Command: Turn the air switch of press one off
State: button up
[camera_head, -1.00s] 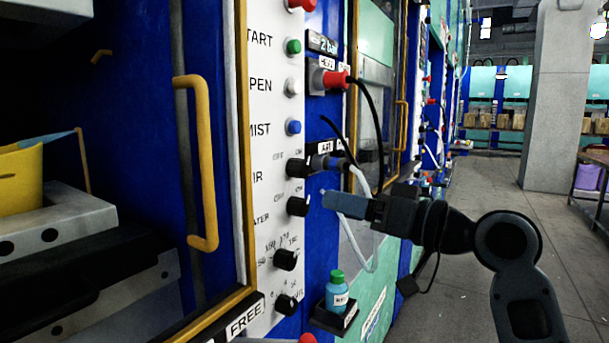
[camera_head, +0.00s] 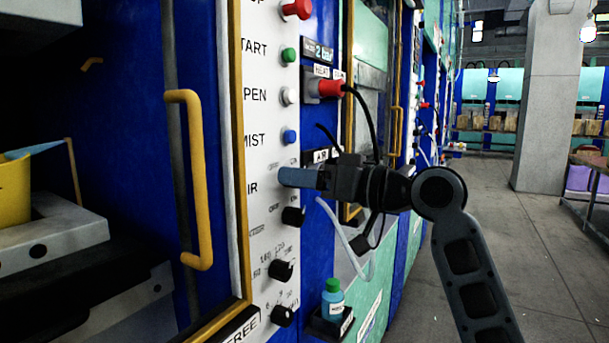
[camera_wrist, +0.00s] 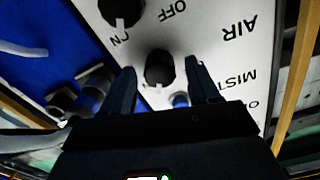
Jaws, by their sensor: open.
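The air switch is a black round knob on the white panel of the nearest press, in the row marked AIR. In the wrist view the knob (camera_wrist: 159,68) sits between the two fingertips of my gripper (camera_wrist: 160,66). The fingers are open, one on each side, with a visible gap; I cannot tell how deep they reach. A small pale mark shows on the knob's edge, but I cannot tell its setting for sure. In the head view my gripper (camera_head: 287,177) is at the panel and hides the air switch.
A blue MIST button (camera_head: 290,136) is just above, and another black knob (camera_head: 293,216) just below. A red connector (camera_head: 330,88) with a black cable and a pale hose (camera_head: 345,235) are close to my arm. A green-capped bottle (camera_head: 333,298) stands lower down. The aisle is clear.

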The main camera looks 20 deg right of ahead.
jog(key=shift+w, duration=0.1)
jog(key=c, duration=1)
jog(key=shift+c, duration=0.2)
jog(key=shift+f+b, duration=0.15)
jog(key=shift+b, duration=0.35)
jog(key=shift+a+n+b, duration=0.15)
jog(key=shift+n+b, duration=5.85)
jog(key=shift+b, duration=0.55)
